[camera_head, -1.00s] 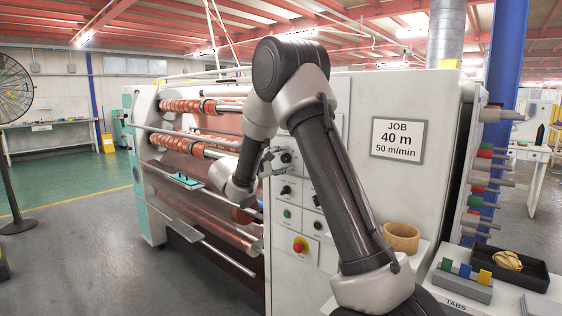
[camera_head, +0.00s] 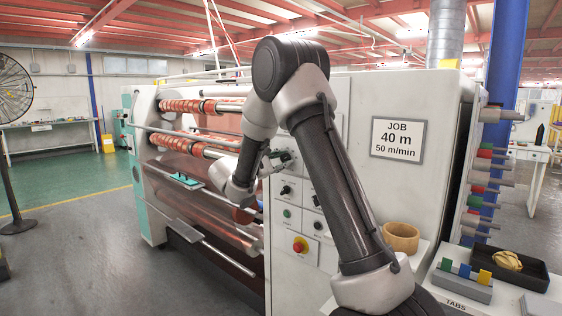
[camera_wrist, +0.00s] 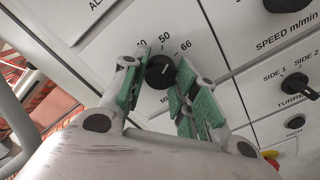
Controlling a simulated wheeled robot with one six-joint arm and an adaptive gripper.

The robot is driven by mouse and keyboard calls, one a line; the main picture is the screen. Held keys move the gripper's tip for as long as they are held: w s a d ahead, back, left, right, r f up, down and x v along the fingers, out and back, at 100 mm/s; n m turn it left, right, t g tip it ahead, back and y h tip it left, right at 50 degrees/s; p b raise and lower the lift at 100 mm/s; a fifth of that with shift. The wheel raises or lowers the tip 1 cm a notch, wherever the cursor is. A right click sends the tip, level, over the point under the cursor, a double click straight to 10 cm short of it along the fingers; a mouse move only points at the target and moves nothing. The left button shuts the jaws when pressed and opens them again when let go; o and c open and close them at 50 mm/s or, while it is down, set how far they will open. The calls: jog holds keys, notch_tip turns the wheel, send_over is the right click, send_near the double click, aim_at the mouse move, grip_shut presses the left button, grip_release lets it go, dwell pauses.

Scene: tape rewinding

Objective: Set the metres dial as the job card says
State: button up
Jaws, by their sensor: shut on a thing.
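The job card (camera_head: 397,139) on the machine's front reads JOB, 40 m, 50 m/min. The metres dial (camera_wrist: 160,72) is a black round knob in the wrist view, with 50 and 66 printed above it and a partly covered number ending in 0 to their left. Its small pale mark seems to point up and right, roughly between 50 and 66. Its label is mostly hidden; only its first letters show. My gripper (camera_wrist: 157,73) has green-padded fingers on both sides of the knob, shut on it. In the head view my gripper (camera_head: 279,160) is at the panel, covering the dial.
The SPEED m/min knob (camera_wrist: 287,4) and the turret switch (camera_wrist: 298,86) sit right of the dial. A red emergency button (camera_head: 300,245) is lower on the panel. A wooden ring (camera_head: 401,237) and a block with coloured tabs (camera_head: 462,280) stand at the right.

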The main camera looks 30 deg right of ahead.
jog(key=n, duration=0.6)
jog(key=shift+f, duration=0.1)
jog(key=n, duration=0.6)
dwell(0.5)
jog(key=o, duration=1)
jog(key=shift+o, duration=0.2)
jog(key=v, duration=1.2)
